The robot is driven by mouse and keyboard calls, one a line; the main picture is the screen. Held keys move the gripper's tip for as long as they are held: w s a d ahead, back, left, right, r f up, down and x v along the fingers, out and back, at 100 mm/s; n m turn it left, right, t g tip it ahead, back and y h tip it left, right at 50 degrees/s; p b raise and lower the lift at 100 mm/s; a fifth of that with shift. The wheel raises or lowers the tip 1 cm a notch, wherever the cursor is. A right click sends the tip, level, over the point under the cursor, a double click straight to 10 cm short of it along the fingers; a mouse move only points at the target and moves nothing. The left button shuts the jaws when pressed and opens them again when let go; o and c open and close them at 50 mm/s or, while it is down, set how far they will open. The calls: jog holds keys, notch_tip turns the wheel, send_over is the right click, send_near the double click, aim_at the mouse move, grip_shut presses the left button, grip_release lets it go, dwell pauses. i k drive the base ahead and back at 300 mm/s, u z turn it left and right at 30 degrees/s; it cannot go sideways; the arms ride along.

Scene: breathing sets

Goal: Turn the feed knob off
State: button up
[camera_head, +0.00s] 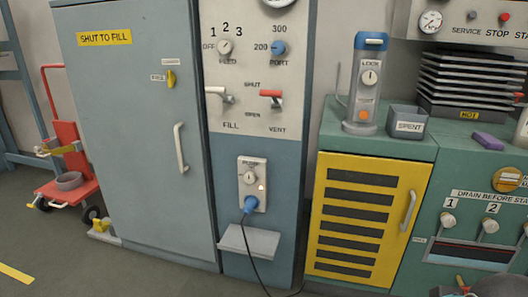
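The feed knob (225,47) is a small, round, cream knob on the upper part of the grey control panel (262,143). The marks OFF, 1, 2 and 3 run around it from left to right, with FEED printed below. Its pointer is too small for me to tell surely which mark it faces. Nothing touches or covers it.
Right of it is a blue port knob (279,47). Below are a white fill lever (219,93) and a red-handled vent lever (271,94). A small shelf (249,241) juts out low, with a cable hanging nearby. A grey cabinet (140,130) stands left, a yellow-doored counter (366,215) right.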

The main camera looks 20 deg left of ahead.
aim_at(226, 47)
jog(key=u, duration=0.8)
jog(key=i, duration=0.8)
jog(key=u, duration=1.45)
